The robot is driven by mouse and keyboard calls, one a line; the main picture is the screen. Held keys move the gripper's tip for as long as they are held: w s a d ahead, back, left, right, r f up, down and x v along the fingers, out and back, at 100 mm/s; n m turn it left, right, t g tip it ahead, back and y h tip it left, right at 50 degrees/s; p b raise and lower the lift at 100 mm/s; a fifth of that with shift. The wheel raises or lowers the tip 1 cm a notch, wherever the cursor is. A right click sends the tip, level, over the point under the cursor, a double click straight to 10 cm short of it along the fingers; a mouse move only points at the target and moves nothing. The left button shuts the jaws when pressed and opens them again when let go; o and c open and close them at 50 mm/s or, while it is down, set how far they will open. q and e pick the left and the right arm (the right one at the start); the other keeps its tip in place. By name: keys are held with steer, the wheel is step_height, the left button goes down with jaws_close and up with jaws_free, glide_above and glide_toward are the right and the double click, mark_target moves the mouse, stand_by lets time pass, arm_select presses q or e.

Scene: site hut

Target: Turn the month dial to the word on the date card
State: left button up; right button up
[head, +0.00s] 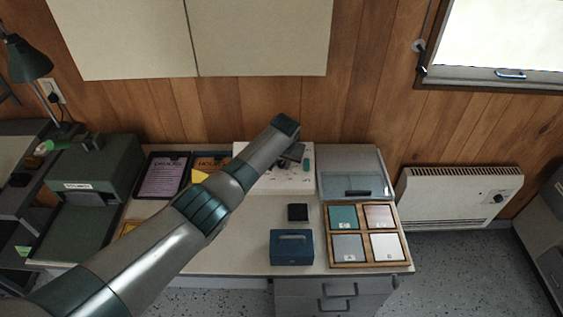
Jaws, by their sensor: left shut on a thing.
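A white board (273,184) stands at the back middle of the desk, with small dark marks and a small teal piece (306,165) on its right side. My left arm comes in from the lower left and crosses in front of the board. My left gripper (294,156) is at the board's upper right, shut on what seems to be the month dial; the arm and gripper hide most of the dial and its words. I cannot make out the date card for certain. My right gripper is not in view.
On the desk are a dark green machine (98,165), a purple framed sheet (162,175), an orange sheet (210,164), a small black block (298,212), a blue box (291,247), a wooden tray (362,264) of coloured tiles and a clear-lidded grey box (353,160).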

arm_select(q)
steer(key=m, duration=0.3)
steer(key=shift+m, duration=0.3)
steer(key=m+p, duration=0.1)
steer(key=m, duration=0.2)
steer(key=shift+m+y, duration=0.3)
steer(key=shift+m, duration=0.1)
steer(key=m+p, duration=0.1)
steer(key=m, duration=0.3)
steer(key=shift+t, duration=0.3)
steer(key=shift+m+p, duration=0.35)
steer(key=shift+m, duration=1.35)
steer(key=o, duration=1.1)
steer(key=shift+c, duration=0.2)
steer(key=shift+s, duration=0.1)
